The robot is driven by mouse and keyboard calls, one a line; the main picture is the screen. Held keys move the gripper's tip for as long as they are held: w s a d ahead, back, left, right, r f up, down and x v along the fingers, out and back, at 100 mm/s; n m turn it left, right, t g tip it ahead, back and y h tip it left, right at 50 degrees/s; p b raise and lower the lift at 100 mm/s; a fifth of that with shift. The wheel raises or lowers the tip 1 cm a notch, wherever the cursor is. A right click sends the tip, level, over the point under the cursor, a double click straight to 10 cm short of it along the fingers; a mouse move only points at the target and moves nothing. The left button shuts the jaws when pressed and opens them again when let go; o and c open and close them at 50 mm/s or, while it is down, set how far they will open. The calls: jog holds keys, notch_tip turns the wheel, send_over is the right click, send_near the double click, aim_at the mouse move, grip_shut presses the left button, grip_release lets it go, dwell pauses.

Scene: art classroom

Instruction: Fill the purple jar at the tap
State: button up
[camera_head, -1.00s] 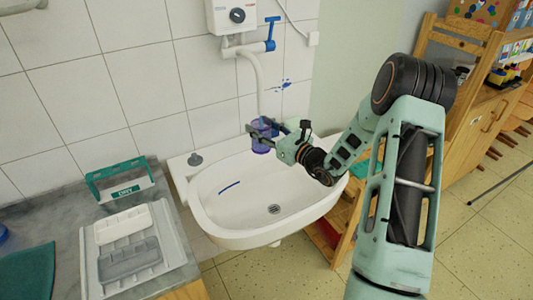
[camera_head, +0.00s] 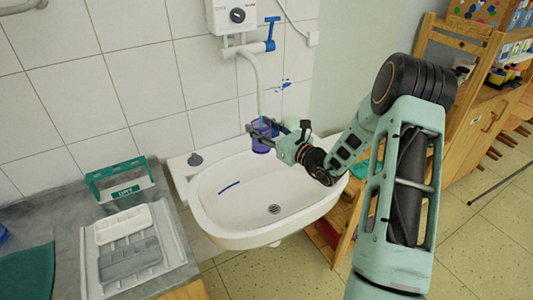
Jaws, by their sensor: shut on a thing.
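The purple jar (camera_head: 262,147) is upright and see-through, held over the back of the white sink (camera_head: 215,208). My gripper (camera_head: 262,131) is shut on it from the right, its dark fingers around the jar. The tap's white spout (camera_head: 256,80) comes down from the wall and ends at the jar's mouth. The tap has a blue lever (camera_head: 271,33) and sits below a white heater box (camera_head: 231,16). I cannot tell whether water is running or how much is in the jar.
A wooden shelf unit (camera_head: 480,100) stands at right.

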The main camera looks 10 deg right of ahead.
dwell(0.3)
jog(key=s, duration=0.7)
jog(key=shift+s+d, duration=0.2)
jog(key=shift+s, duration=0.05)
dwell(0.7)
jog(key=s, duration=0.7)
jog(key=shift+d, duration=0.15)
dwell(0.4)
jog(key=shift+m+t+h, duration=0.3)
jog(key=shift+h, duration=0.1)
jog(key=s+r+p, duration=0.1)
jog(key=s+p, duration=0.1)
jog(key=p, duration=0.2)
jog(key=s+r+p, duration=0.2)
jog(key=p, duration=0.2)
jog(key=shift+s+a+r+p, duration=0.2)
jog(key=shift+p, duration=0.15)
